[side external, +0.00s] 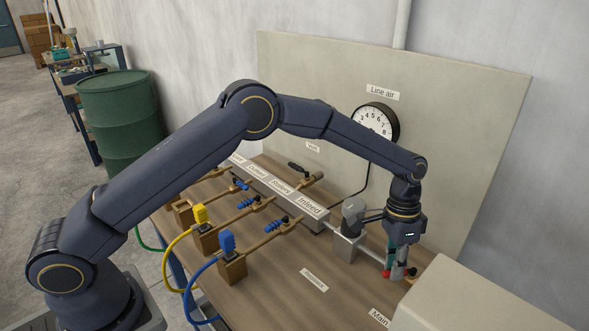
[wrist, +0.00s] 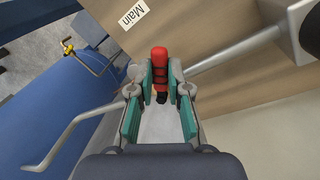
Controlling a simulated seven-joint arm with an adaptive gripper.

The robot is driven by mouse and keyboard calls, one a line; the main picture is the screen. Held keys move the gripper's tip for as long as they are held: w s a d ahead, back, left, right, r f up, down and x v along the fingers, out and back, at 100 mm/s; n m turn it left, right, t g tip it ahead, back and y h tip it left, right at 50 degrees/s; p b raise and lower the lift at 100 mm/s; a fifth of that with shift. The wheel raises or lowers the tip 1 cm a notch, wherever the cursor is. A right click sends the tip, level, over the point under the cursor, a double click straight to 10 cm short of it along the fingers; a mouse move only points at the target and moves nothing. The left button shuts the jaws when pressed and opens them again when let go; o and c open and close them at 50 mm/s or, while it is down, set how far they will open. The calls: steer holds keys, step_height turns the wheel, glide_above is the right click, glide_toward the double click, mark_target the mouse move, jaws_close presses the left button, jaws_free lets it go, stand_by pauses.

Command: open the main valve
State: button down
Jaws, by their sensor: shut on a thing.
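The main valve's red lever (wrist: 160,62) sits between my fingertips in the wrist view. My gripper (wrist: 160,78) is shut on it, with a teal-padded finger on each side. The lever lies at an angle across the grey pipe (wrist: 222,56). In the side external view my gripper (side external: 400,271) points down at the right end of the table, and red shows at its tips. The fingers hide most of the lever and the valve body there. The "Main" label (side external: 379,317) lies on the table nearby and shows in the wrist view too (wrist: 133,14).
A pale box (side external: 470,300) stands close right of my gripper. A grey regulator block (side external: 350,235) and the "Infeed" manifold (side external: 308,207) are to the left. Smaller valves with blue levers (side external: 275,225) and blue and yellow hoses follow. A "Line air" gauge (side external: 376,122) hangs behind.

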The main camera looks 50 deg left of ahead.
steer(key=m, duration=0.2)
steer(key=w+a+m, duration=0.1)
steer(key=w+m, duration=0.1)
steer(key=m, duration=0.1)
steer(key=shift+a+m+g+y, duration=0.15)
steer(key=shift+m+g+y, duration=0.15)
steer(key=shift+g+y, duration=0.1)
steer(key=shift+w+a+m+y, duration=0.1)
steer(key=shift+w+m+y, duration=0.3)
steer(key=shift+m, duration=0.9)
steer(key=shift+w+m+y, duration=0.1)
steer(key=shift+w+m, duration=0.5)
steer(key=shift+m, duration=0.7)
steer(key=c, duration=1.1)
jaws_free()
step_height(320, 180, up, 10)
steer(key=shift+r, duration=0.1)
